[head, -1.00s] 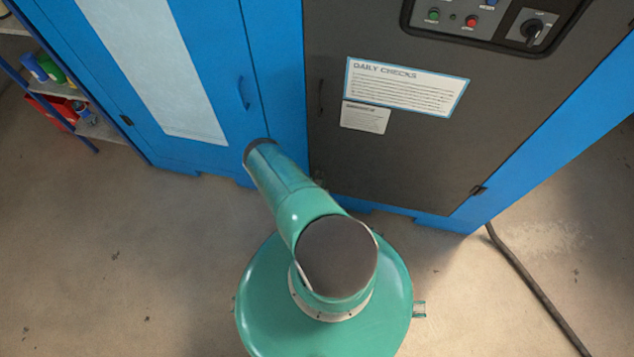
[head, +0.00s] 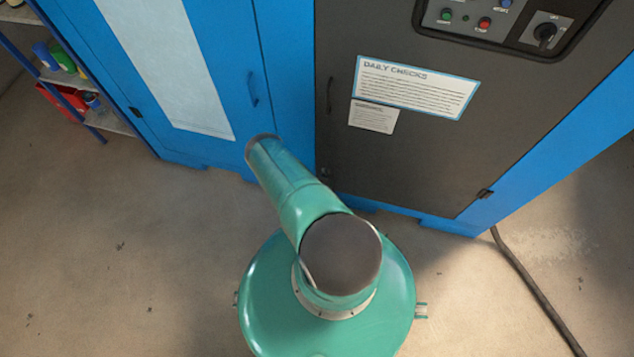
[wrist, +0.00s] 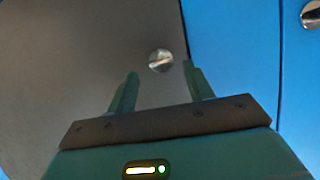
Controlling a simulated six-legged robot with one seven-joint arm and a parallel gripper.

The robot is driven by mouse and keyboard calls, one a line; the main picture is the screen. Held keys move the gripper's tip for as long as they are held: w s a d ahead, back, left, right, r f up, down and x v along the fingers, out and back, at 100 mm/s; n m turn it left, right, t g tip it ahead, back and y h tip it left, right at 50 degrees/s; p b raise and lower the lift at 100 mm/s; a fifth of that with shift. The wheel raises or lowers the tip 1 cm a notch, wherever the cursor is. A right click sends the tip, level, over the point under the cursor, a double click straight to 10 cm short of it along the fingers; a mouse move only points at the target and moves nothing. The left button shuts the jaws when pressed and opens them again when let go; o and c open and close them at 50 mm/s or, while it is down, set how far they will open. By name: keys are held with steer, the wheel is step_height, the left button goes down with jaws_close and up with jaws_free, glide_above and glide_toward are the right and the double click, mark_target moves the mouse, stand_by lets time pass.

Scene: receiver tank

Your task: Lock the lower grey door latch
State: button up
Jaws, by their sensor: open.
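The lower grey door latch (wrist: 161,61) is a small round silver piece with a slot-like mark across it, on the grey door near its edge. It also shows as a small dark spot low on the grey door's left edge in the head view (head: 325,173). My gripper (wrist: 160,70) is open and empty in the wrist view. The latch appears between and just beyond its fingertips; I cannot tell whether they touch it. The grey door (head: 400,160) looks shut. In the head view my arm hides the gripper.
A blue door (head: 225,70) adjoins on the left, with another silver latch (wrist: 312,14) at the wrist view's upper right. A dark handle (head: 329,95) sits above on the grey door. A control panel (head: 500,22) is higher up. A cable (head: 535,285) lies on the floor at right.

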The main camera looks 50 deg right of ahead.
steer(key=v, duration=1.1)
steer(key=shift+w+r, duration=0.1)
